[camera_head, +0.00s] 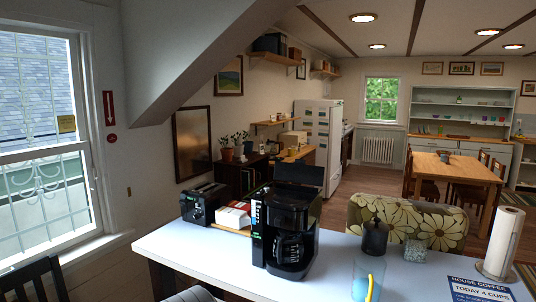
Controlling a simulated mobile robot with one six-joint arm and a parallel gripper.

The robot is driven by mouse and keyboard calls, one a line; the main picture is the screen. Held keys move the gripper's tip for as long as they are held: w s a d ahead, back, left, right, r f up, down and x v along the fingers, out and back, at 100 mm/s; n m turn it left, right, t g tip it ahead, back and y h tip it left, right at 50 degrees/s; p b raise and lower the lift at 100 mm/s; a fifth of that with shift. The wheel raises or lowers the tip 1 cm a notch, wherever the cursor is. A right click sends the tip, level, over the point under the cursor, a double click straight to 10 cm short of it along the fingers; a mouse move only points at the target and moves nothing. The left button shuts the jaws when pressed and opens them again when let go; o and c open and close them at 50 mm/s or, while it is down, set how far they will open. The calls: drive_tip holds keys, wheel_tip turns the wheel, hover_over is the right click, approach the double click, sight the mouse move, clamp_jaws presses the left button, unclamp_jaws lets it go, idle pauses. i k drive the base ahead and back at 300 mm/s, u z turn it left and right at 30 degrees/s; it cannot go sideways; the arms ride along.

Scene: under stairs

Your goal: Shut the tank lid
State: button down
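A black coffee maker (270,222) stands on the white counter, just right of the middle of its left half. Its tank lid (300,174) looks raised, a dark flat panel standing up at the back of the machine's top. A glass carafe (289,248) with a dark handle sits in the machine's lower bay. The tank opening itself cannot be made out. My gripper is not in view.
A toaster (203,203) and a white-red box (233,214) stand close behind left.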

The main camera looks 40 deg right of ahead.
sight(299, 172)
drive_tip(key=z, duration=0.7)
drive_tip(key=i, duration=1.1)
drive_tip(key=z, duration=0.75)
drive_tip(key=k, duration=0.8)
drive_tip(key=z, duration=0.15)
drive_tip(key=i, duration=0.85)
drive_tip(key=u, duration=0.1)
